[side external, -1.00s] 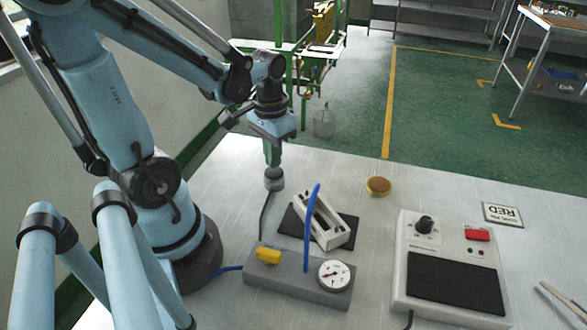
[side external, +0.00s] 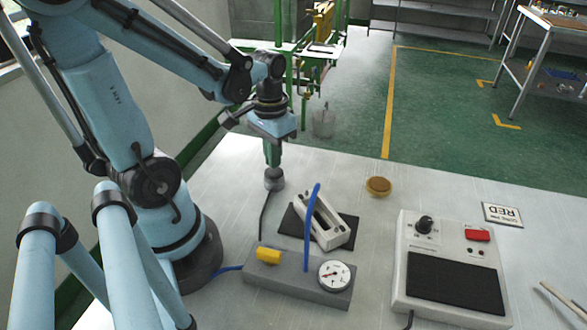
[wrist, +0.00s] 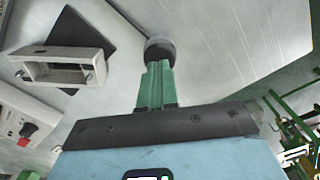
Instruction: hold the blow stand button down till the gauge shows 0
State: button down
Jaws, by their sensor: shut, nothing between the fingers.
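The grey block (side external: 290,280) at the front of the table bears a yellow button (side external: 268,255), an upright blue tube (side external: 311,230) and a round white gauge (side external: 335,275). The gauge has a red needle, too small to read. My gripper (side external: 273,164) points down behind the block, its green fingers shut with nothing between them. The fingertips meet the top of a round grey piece (side external: 274,183) with a dark cable leading towards the block. Contact and any pressing are hard to judge. In the wrist view, the fingers (wrist: 157,66) partly cover this round piece (wrist: 160,46).
A pale metal frame (side external: 322,222) lies on a black mat (side external: 345,240), close right of the gripper. A gold round dish (side external: 378,187) stands farther right.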

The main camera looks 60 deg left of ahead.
jog(key=shift+f, duration=0.1)
jog(key=shift+f, duration=1.05)
dwell(3.7)
jog(key=shift+r, duration=2.65)
jog(key=w+d+r+m+t, duration=0.1)
jog(key=w+d+r+t, duration=0.1)
jog(key=d+t, duration=0.1)
jog(key=w+d+r+m+t, duration=0.2)
jog(key=w+d+r+t, duration=0.1)
jog(key=d, duration=0.3)
jog(key=shift+w+d+t, duration=0.15)
jog(key=shift+d+t, duration=0.15)
jog(key=shift+t, duration=0.3)
jog(key=shift+r, duration=0.1)
